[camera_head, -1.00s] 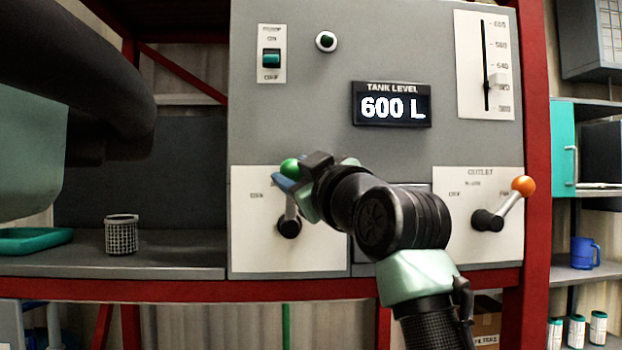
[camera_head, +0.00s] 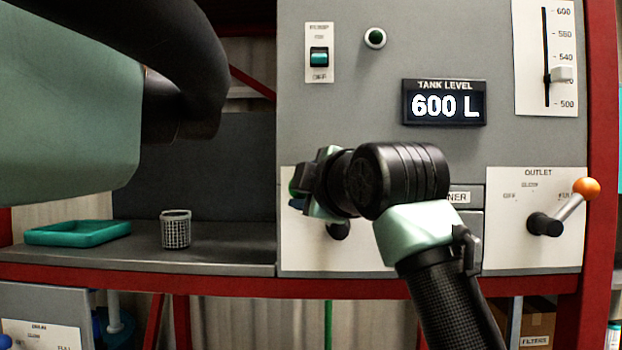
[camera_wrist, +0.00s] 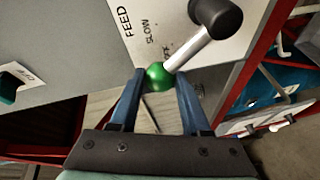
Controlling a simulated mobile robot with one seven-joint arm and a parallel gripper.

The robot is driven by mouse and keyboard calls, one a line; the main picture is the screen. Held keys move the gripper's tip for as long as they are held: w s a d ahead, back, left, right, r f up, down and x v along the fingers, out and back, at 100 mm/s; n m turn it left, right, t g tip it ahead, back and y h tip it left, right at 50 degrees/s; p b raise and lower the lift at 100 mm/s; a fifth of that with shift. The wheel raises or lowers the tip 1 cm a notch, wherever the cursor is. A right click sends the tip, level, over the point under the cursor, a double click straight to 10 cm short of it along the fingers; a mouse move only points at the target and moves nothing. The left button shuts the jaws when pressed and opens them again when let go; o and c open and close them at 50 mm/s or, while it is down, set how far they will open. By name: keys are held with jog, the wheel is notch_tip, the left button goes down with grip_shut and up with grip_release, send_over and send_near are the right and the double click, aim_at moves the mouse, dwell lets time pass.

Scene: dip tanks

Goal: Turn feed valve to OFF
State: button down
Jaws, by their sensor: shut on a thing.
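The feed valve has a black hub (camera_head: 338,231) on a white plate (camera_head: 300,258), left of the outlet valve. Its green ball knob (camera_head: 293,188) is mostly hidden behind my gripper (camera_head: 303,192) in the head view, up and left of the hub. In the wrist view, the green ball (camera_wrist: 157,77) sits between the blue fingertips of my gripper (camera_wrist: 160,76), which is shut on it. The silver lever (camera_wrist: 188,52) runs from the ball to the black hub (camera_wrist: 216,14). FEED and SLOW show on the plate; a further label beside the lever is partly covered.
The outlet valve (camera_head: 545,224) with an orange knob is at the right. The tank level display (camera_head: 444,104) reads 600 L. A mesh basket (camera_head: 175,229) and teal tray (camera_head: 78,233) stand on the left shelf. A slider (camera_head: 561,74) and a switch (camera_head: 319,58) are above.

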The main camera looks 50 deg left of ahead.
jog(key=shift+s+a+f+n, duration=0.1)
jog(key=shift+n, duration=0.2)
jog(key=shift+f, duration=0.1)
jog(key=shift+c, duration=1.9)
grip_release()
jog(key=b+v, duration=0.5)
jog(key=v, duration=0.8)
jog(key=shift+r, duration=0.25)
